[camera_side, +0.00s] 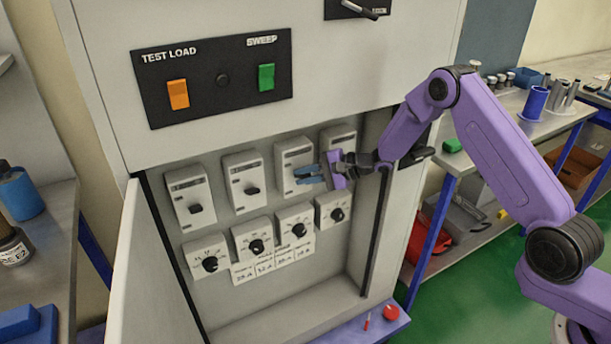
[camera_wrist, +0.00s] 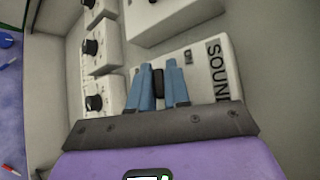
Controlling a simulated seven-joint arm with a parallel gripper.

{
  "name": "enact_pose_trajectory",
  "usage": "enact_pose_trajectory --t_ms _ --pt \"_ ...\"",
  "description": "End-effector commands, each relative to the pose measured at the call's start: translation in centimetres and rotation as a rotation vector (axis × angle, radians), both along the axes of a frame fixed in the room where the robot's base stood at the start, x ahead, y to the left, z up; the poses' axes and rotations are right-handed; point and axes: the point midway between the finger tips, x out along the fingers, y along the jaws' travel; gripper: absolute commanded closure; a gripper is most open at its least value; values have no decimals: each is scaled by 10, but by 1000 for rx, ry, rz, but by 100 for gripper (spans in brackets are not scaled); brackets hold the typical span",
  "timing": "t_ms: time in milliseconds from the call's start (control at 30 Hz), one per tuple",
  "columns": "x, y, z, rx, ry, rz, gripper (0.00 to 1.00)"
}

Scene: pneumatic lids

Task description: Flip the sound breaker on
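The sound breaker (camera_wrist: 207,70) is a pale box labelled "SOUND" in the wrist view, with a small black toggle (camera_wrist: 158,77). In the side view it appears to be the rightmost upper breaker (camera_side: 338,137), mostly hidden behind my gripper. My gripper has blue fingers and a purple body. In the wrist view its fingers (camera_wrist: 160,90) are a little apart, one on each side of the toggle. Whether they touch it I cannot tell. In the side view my gripper (camera_side: 309,174) reaches in from the right, in front of the upper row. The toggle's position is unclear.
Other breakers (camera_side: 190,196) stand to the left in the same row. Several black-knob dials (camera_side: 211,265) sit below. An open door (camera_side: 150,270) is at the left of the recess. A panel with orange and green switches (camera_side: 212,78) is above. The recess floor (camera_side: 300,312) is clear.

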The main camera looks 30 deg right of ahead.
Motion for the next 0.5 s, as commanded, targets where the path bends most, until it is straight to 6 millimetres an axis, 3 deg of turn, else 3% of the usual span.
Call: enact_pose_trajectory --t_ms 333,500 --pt "0 -2 1 0 -1 -2 78" --pt "-9 -13 7 0 -1 -5 78"
